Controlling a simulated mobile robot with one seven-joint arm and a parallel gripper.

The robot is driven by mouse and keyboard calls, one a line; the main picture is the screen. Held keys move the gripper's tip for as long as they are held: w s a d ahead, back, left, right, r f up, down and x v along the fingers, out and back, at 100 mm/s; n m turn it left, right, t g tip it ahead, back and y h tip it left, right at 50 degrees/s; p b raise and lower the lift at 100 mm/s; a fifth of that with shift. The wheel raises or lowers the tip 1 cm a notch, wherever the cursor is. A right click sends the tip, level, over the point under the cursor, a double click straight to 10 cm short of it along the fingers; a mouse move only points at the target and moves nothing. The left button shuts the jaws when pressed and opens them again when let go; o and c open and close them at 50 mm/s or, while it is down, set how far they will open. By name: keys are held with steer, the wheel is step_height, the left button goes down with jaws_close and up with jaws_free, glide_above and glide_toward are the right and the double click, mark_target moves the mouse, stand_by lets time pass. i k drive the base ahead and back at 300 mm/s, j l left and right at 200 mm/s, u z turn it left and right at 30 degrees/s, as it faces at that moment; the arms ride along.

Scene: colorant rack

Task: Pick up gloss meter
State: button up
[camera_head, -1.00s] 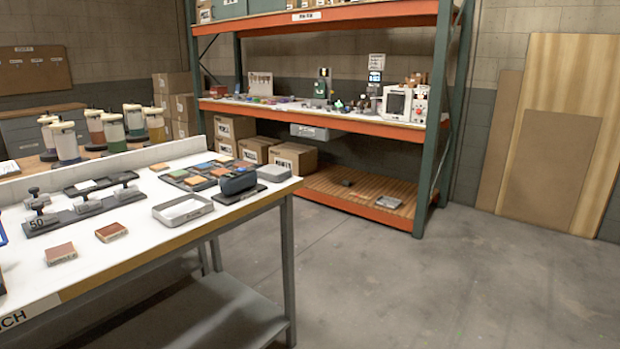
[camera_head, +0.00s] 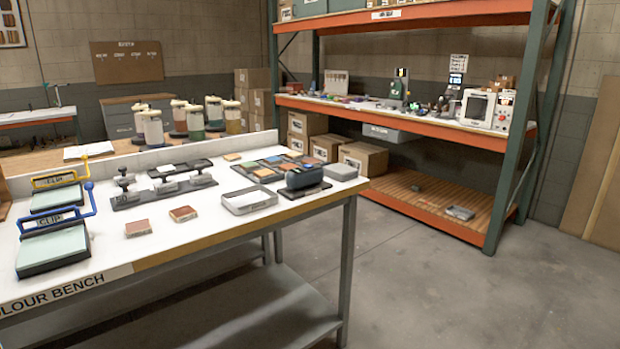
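A dark, rounded block-like device (camera_head: 306,177), which looks like the gloss meter, sits on the white colour bench (camera_head: 96,265) near its right end. No label on the device can be read. My gripper is not in view.
Two clip boards (camera_head: 53,246) and metal fixtures on a dark base (camera_head: 163,189) occupy the bench's left and middle. Two brown blocks (camera_head: 183,214) lie near its front edge. An orange-and-green rack (camera_head: 400,124) stands behind. The concrete floor (camera_head: 440,300) at right is clear.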

mark_target(302, 178)
steer(key=i+l+u, duration=0.35)
steer(key=i+l, duration=0.4)
steer(key=i, duration=0.15)
steer(key=i+l+u, duration=0.3)
steer(key=i+l, duration=0.55)
steer(key=l, duration=0.1)
